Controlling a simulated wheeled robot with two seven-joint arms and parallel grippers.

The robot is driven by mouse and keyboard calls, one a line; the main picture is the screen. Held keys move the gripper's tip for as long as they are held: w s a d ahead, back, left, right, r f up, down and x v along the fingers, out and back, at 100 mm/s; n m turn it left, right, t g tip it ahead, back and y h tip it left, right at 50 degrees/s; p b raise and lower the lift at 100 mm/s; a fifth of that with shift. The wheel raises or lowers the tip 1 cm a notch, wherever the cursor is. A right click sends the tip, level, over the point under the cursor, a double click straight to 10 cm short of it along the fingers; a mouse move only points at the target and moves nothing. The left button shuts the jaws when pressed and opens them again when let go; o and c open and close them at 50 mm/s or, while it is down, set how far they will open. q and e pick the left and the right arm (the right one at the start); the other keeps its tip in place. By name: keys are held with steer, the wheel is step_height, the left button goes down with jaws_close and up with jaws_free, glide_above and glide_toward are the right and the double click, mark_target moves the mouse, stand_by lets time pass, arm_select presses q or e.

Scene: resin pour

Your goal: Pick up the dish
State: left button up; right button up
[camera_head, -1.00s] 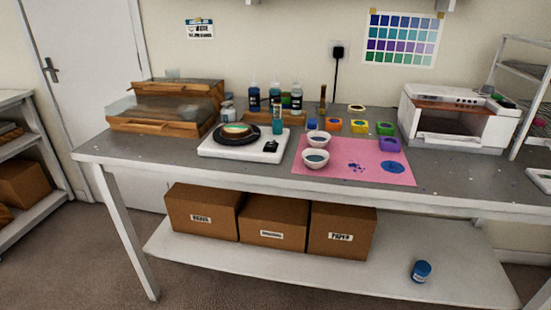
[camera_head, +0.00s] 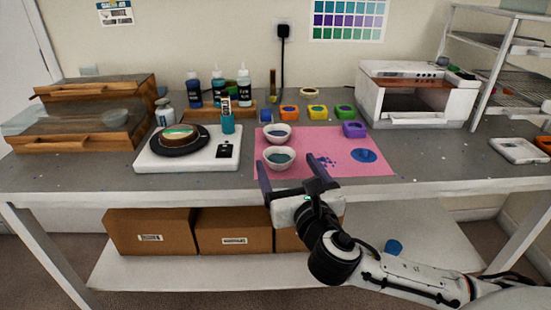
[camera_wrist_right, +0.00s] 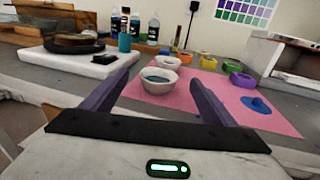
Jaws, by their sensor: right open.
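On the pink mat (camera_head: 310,140) stand two white dishes. The front dish (camera_head: 279,160) holds blue-grey contents, and the rear dish (camera_head: 277,134) stands just behind it. The front dish also shows in the right wrist view (camera_wrist_right: 158,83), centred beyond the fingers. My right gripper (camera_head: 289,170) is open and empty, just in front of the front dish, its two dark purple fingers pointing at it. The frames show no contact. A round brown piece with a green top (camera_head: 179,135) rests on a black turntable on the white scale. My left gripper is not in view.
Bottles (camera_head: 218,88) stand behind the scale (camera_head: 190,160), with a teal bottle (camera_head: 228,122) near its right corner. Several coloured moulds (camera_head: 317,112) line the mat's back. A wooden box (camera_head: 85,115) is at left, a white oven (camera_head: 417,95) at right.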

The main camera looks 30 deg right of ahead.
mark_target(276, 147)
steer(key=x, duration=0.7)
steer(key=shift+a+f, duration=0.1)
steer(key=shift+f, duration=0.3)
steer(key=shift+s, duration=0.1)
steer(key=shift+r, duration=0.1)
steer(key=c, duration=1.1)
